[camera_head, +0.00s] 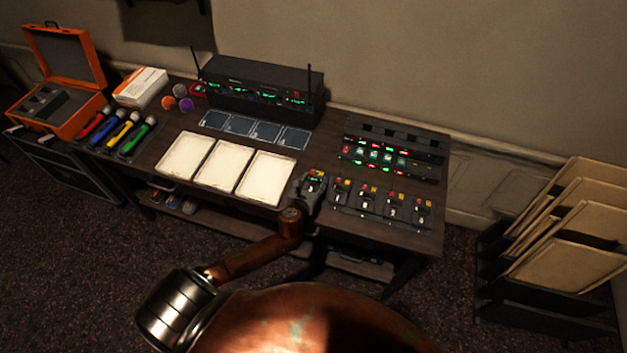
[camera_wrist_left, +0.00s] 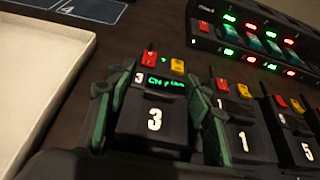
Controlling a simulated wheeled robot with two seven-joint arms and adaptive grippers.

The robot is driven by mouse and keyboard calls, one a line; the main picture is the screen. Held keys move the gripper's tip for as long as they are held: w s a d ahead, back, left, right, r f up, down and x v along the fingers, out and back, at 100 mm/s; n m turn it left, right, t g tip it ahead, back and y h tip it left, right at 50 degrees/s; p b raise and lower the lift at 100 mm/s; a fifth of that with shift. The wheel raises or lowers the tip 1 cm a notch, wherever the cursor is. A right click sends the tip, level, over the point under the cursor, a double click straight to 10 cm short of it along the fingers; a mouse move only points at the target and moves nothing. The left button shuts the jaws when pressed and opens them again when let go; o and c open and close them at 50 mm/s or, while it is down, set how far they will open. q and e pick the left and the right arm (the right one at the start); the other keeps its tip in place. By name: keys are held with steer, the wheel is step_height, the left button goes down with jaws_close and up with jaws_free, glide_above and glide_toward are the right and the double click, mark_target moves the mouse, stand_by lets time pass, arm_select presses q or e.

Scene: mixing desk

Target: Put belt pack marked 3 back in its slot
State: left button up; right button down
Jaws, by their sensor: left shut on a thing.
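Belt pack 3 (camera_wrist_left: 153,110) is black, with a white 3, a lit green display and red and yellow buttons. It is upright between the green-lined fingers of my left gripper (camera_wrist_left: 158,120), which is shut on it. In the head view, my left gripper (camera_head: 313,184) and the pack are at the left end of the row of belt packs. The pack marked 1 (camera_wrist_left: 243,140) stands just to the right, close to the right finger. The pack's underside and its slot are hidden, so I cannot tell whether it is seated. My right gripper is not in view.
More belt packs (camera_head: 392,207) stand to the right in the row, one marked 5 (camera_wrist_left: 307,152). A lit unit (camera_head: 385,158) is behind them. White trays (camera_head: 264,178) lie to the left. A black receiver (camera_head: 262,88) and colored microphones (camera_head: 140,135) are farther away.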

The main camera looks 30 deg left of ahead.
arm_select(q)
steer(key=shift+f, duration=0.4)
stand_by(0.4)
steer(key=o, duration=1.4)
steer(key=shift+o, duration=0.7)
steer(key=o, duration=0.3)
